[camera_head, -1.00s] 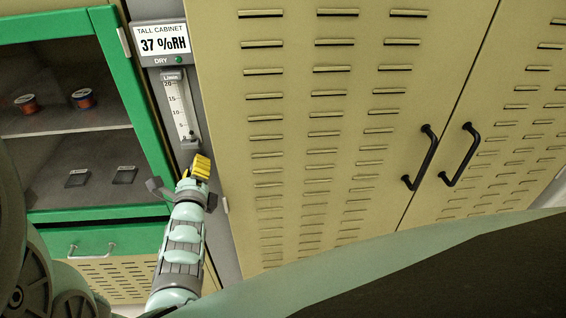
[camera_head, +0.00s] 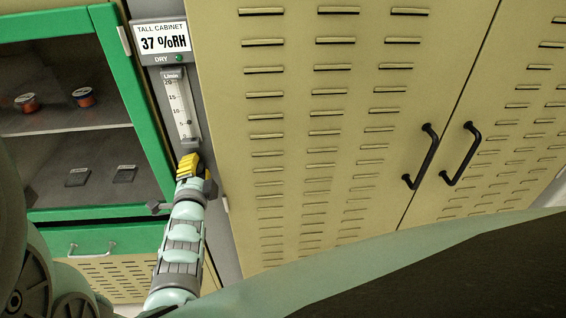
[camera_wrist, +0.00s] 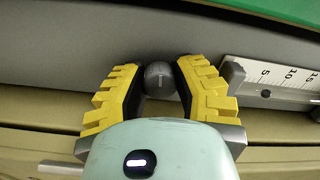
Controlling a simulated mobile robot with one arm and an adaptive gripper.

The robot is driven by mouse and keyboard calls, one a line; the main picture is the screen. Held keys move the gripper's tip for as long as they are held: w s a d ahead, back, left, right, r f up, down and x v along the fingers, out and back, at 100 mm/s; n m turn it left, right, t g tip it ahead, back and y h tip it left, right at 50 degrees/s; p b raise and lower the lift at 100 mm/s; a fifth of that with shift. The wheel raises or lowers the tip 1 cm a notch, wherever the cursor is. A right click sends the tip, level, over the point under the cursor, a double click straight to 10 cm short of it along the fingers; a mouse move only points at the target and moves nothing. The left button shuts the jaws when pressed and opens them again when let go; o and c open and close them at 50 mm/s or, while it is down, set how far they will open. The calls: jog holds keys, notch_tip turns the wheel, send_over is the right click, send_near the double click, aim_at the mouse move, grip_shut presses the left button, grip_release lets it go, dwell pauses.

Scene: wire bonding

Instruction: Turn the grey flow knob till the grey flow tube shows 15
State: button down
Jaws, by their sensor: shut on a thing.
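The flow tube (camera_head: 179,105) is a pale upright scale in the grey panel, marked from 0 at the bottom to 20 at the top. A small dark spot beside the 5 may be its float; it is too small to read surely. The tube's lower end also shows in the wrist view (camera_wrist: 275,78), at right. The grey flow knob (camera_wrist: 159,78) is a round knob with a light line on its face. My gripper (camera_wrist: 161,82), with yellow ridged fingers, is shut on the knob, one finger on each side. In the head view my gripper (camera_head: 188,166) hides the knob below the tube.
A sign (camera_head: 163,38) above the tube reads 37 %RH, with a green DRY lamp (camera_head: 179,58). A green-framed glass cabinet (camera_head: 138,110) is close on the left. Tan louvred doors (camera_head: 300,200) with black handles (camera_head: 420,158) fill the right.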

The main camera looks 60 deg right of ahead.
jog(key=n+p, duration=0.1)
jog(key=n, duration=0.4)
jog(key=shift+f+n, duration=0.15)
jog(key=shift+n, duration=0.25)
jog(key=n+p, duration=0.1)
jog(key=n, duration=0.4)
jog(key=shift+p, duration=0.3)
jog(key=n, duration=0.5)
jog(key=shift+s+f+n+p, duration=0.1)
jog(key=shift+f+n+p, duration=0.1)
jog(key=shift+n+p, duration=0.15)
jog(key=shift+n, duration=2.35)
jog(key=c, duration=1.2)
grip_release()
jog(key=o, duration=0.5)
jog(key=shift+d+r, duration=0.1)
jog(key=shift+r, duration=0.1)
jog(key=shift+o, duration=0.2)
